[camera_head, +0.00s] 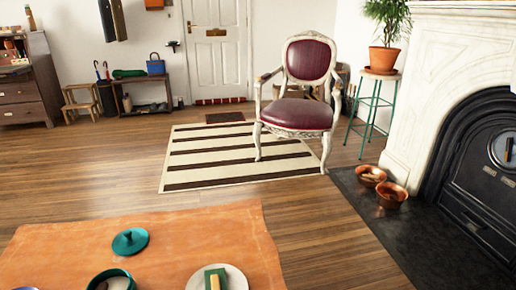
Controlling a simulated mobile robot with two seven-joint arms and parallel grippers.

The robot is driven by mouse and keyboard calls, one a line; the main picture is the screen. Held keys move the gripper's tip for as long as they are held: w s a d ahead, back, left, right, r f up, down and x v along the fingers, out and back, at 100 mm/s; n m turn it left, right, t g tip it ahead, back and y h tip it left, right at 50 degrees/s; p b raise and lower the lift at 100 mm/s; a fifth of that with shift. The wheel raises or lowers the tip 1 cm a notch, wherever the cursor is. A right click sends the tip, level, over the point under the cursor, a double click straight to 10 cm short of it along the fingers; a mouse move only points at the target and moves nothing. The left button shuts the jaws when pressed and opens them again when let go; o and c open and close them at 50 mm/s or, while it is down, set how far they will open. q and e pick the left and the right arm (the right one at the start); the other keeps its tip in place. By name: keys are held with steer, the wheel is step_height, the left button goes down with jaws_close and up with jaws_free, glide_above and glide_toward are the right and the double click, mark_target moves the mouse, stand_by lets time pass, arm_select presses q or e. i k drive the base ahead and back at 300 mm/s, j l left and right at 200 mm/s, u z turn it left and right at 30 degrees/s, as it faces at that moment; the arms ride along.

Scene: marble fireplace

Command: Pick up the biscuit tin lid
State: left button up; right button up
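A round teal lid (118,246) with a small knob on top lies knob up on the orange cloth (62,246) in the lower left of the head view. It looks like the biscuit tin lid. Just in front of it stands an open round container (91,286) with a teal rim, cut off by the bottom edge. Its contents are pale and hard to make out. Neither of my grippers shows in this view.
A white plate (240,275) with a green item and a tan piece on it sits right of the container. The cloth around the lid is clear. Beyond lie a striped rug (185,167), a red chair (297,112), copper bowls (391,196) and the fireplace (440,120).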

mark_target(130, 241)
steer(key=k, duration=1)
